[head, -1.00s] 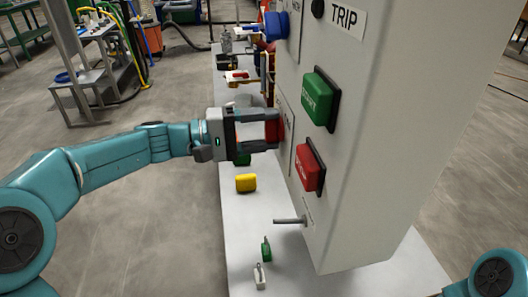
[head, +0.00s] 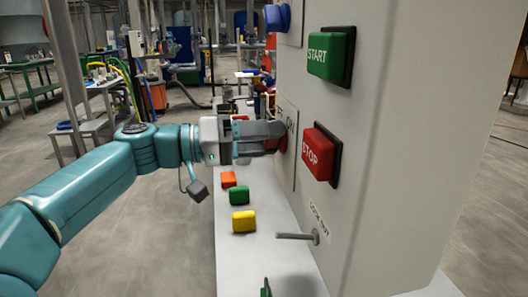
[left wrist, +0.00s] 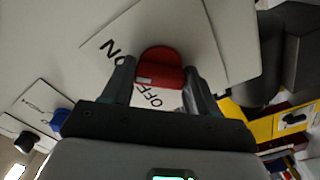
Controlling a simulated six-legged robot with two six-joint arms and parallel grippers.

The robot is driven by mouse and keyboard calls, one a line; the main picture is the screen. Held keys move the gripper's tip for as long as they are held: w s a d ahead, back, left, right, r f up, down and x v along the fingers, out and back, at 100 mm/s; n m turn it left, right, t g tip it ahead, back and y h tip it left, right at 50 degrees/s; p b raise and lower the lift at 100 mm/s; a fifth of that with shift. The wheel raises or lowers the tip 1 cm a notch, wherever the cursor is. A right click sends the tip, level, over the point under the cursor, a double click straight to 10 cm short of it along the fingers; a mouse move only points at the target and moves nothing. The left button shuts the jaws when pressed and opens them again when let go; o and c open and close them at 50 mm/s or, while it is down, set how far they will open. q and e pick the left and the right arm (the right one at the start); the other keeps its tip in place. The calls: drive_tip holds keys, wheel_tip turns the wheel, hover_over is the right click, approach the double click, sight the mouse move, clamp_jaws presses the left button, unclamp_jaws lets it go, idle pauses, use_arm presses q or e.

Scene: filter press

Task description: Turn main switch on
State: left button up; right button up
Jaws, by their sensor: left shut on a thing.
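The main switch is a red rotary knob on a white plate lettered ON and OFF, on the side of the grey cabinet. In the left wrist view the red knob (left wrist: 160,66) sits between my two fingers, with ON to its left and OFF below it. My left gripper (head: 272,138) is shut on the knob, and its fingers hide most of it in the head view. The plate (head: 291,118) shows just behind the fingertips. I cannot tell exactly which mark the knob points to. My right gripper is out of view.
The cabinet's near face carries a green START button (head: 331,55), a red STOP button (head: 318,155) and a protruding metal rod (head: 295,236). A blue knob (head: 277,18) sits above the switch. Yellow (head: 243,221), green (head: 239,195) and orange (head: 228,179) blocks lie on the bench below.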

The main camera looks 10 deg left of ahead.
use_arm(q)
drive_tip(key=shift+d+f+m+b, duration=0.1)
drive_tip(key=shift+f+m+b, duration=0.2)
drive_tip(key=shift+m, duration=0.2)
drive_tip(key=shift+r, duration=0.1)
drive_tip(key=o, duration=1)
drive_tip(key=shift+s, duration=0.1)
drive_tip(key=shift+r, duration=0.1)
drive_tip(key=p+v, duration=0.2)
drive_tip(key=v, duration=1.4)
drive_tip(key=shift+a, duration=0.25)
